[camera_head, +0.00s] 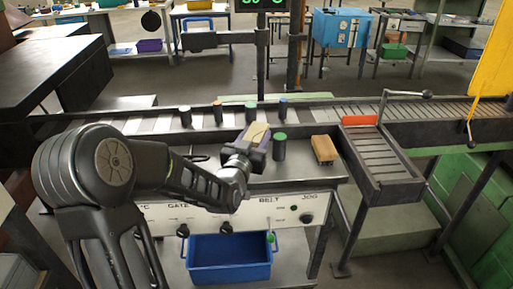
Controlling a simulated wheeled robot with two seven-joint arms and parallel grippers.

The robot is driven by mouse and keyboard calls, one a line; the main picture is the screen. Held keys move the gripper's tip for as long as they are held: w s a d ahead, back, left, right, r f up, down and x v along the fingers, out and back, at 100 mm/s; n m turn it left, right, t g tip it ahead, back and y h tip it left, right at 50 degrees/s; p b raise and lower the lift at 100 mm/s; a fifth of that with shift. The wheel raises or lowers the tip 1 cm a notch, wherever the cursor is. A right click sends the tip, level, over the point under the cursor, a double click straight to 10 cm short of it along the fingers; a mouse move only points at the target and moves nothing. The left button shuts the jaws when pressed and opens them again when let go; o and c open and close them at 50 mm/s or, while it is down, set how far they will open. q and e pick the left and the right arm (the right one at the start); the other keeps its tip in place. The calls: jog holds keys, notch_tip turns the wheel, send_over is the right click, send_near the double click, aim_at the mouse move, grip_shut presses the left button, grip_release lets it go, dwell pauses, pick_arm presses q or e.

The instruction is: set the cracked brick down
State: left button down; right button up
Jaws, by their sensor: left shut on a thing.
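My left gripper (257,145) reaches in from the left over the steel bench top. It is shut on a tan brick (258,132), taken to be the cracked brick, whose upper end shows between the fingers. A thin dark line seems to run along it, but it is too small to be sure. The gripper hides the lower part of the brick, and I cannot tell whether it touches the bench. Another brick (325,149), orange-tan, lies on the bench to the right. My right gripper is not in view.
A dark cylinder with a green top (280,147) stands just right of the gripper. Several capped cylinders line the roller conveyor (150,122) behind. A roller chute (375,160) with a red block (359,120) is at right. A blue bin (229,262) sits below the control panel (285,211).

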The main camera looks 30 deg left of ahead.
pick_arm(q)
notch_tip(320, 180, down, 4)
jog(key=shift+r, duration=0.1)
dwell(0.4)
jog(key=shift+f, duration=0.3)
jog(key=c, duration=1)
grip_release()
